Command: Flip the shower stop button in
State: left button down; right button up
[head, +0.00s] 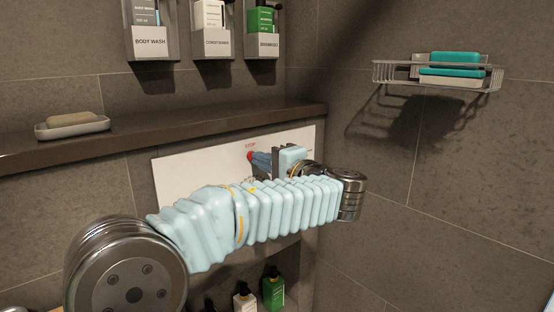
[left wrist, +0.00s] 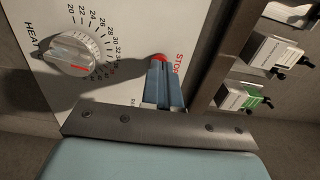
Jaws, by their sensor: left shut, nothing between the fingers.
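The red stop button (head: 250,156) sits on the white control panel (head: 175,178), beside the red STOP lettering. In the left wrist view the button (left wrist: 160,58) shows as a red cap just beyond the fingertips of my left gripper (left wrist: 160,75). The fingers are shut with nothing between them, and the tips are at the button; I cannot tell for sure whether they touch it. My right gripper is not in view.
A heat dial (left wrist: 72,54) is on the panel beside the button. A ledge (head: 200,128) with a soap dish (head: 72,130) runs above the panel. Dispensers (head: 212,42) hang above, a wire soap rack (head: 440,78) is at right, and bottles (head: 272,290) stand below.

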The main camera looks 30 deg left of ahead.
pick_arm(q)
jog(key=shift+w+a, duration=0.15)
jog(key=shift+a, duration=0.25)
